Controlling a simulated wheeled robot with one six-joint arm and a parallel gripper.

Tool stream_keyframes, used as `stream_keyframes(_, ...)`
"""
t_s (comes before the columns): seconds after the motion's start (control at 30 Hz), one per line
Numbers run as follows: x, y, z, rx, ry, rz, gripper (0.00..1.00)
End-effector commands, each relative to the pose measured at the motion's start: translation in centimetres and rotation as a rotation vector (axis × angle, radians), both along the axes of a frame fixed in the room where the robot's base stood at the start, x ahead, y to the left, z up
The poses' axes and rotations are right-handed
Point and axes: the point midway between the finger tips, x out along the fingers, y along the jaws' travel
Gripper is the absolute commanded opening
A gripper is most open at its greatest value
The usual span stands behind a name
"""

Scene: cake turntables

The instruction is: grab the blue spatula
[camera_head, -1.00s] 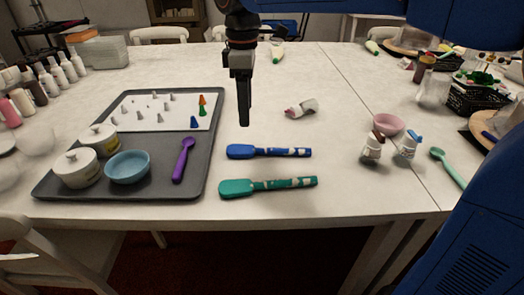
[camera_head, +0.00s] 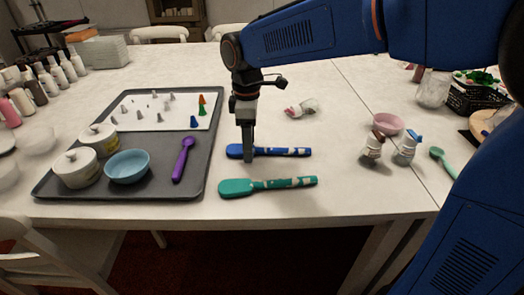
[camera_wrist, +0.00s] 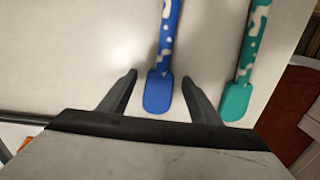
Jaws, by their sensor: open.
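The blue spatula (camera_head: 285,152) lies flat on the white table, its head to the left and its patterned handle to the right. In the wrist view the blue spatula (camera_wrist: 159,92) has its head between my two open fingers, with space on both sides. My gripper (camera_head: 248,158) is pointed down at the head end of the blue spatula and hides a small part of it. In the wrist view my gripper (camera_wrist: 160,75) is open and empty. I cannot tell the exact height of the fingertips above the table.
A teal spatula (camera_head: 270,186) lies parallel, nearer the table's front edge; it also shows in the wrist view (camera_wrist: 238,97). A grey tray (camera_head: 208,140) with a purple spoon (camera_head: 183,158) and a blue bowl (camera_head: 127,167) is at left.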

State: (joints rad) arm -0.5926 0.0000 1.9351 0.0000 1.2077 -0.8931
Motion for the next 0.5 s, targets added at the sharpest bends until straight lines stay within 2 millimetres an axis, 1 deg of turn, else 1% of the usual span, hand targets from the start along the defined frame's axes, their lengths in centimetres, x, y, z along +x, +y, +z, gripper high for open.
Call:
stream_keyframes(0.1, -0.01, 0.0, -0.32, 0.0, 0.0, 0.0, 0.57)
stream_keyframes(0.27, 0.0, 0.01, -0.3, 0.001, -0.001, 0.0, 0.57)
stream_keyframes(0.37, 0.0, 0.01, -0.29, 0.001, -0.001, 0.0, 0.36)
stream_keyframes(0.4, 0.0, 0.01, -0.28, 0.001, -0.001, 0.0, 0.26)
stream_keyframes(0.43, 0.0, 0.01, -0.28, 0.001, -0.001, 0.0, 0.19)
stream_keyframes(0.47, 0.0, 0.01, -0.28, 0.001, -0.001, 0.0, 0.13)
stream_keyframes(0.5, 0.0, 0.01, -0.27, 0.001, -0.001, 0.0, 0.13)
